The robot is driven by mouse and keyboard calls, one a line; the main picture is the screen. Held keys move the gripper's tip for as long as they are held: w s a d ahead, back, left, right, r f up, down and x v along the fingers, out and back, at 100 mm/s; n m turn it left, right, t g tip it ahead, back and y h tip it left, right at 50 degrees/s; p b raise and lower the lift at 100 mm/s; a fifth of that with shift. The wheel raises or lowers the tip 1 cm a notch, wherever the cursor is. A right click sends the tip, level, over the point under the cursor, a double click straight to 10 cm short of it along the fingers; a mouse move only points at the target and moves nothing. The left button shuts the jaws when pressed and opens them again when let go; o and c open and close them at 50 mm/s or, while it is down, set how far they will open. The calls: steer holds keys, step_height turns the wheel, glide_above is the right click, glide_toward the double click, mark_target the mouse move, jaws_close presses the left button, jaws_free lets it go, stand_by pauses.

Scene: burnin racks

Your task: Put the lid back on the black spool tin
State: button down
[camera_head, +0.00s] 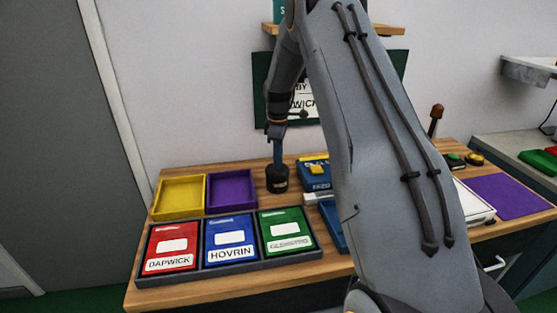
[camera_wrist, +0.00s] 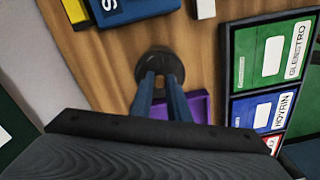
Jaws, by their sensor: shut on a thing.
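The black spool tin (camera_head: 278,186) stands upright on the wooden bench, right of the purple tray. My gripper (camera_head: 278,161) points straight down over it, its fingers shut on the black lid at the tin's top. In the wrist view my gripper (camera_wrist: 161,76) closes on the dark round lid (camera_wrist: 160,60), which covers the view down to the tin. Lid and tin look in line and touching; I cannot tell whether the lid is fully seated.
A yellow tray (camera_head: 180,211) and a purple tray (camera_head: 209,207) lie left of the tin. A dark rack (camera_head: 139,261) with red, blue and green labelled cases is in front. A blue box (camera_head: 315,180) stands close on the right. My arm hides the bench's middle.

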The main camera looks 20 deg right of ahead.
stand_by(0.3)
steer(key=c, duration=1.1)
jaws_free()
steer(key=shift+r+p, duration=1.5)
steer(key=shift+r, duration=2)
steer(key=shift+c, duration=0.5)
jaws_close()
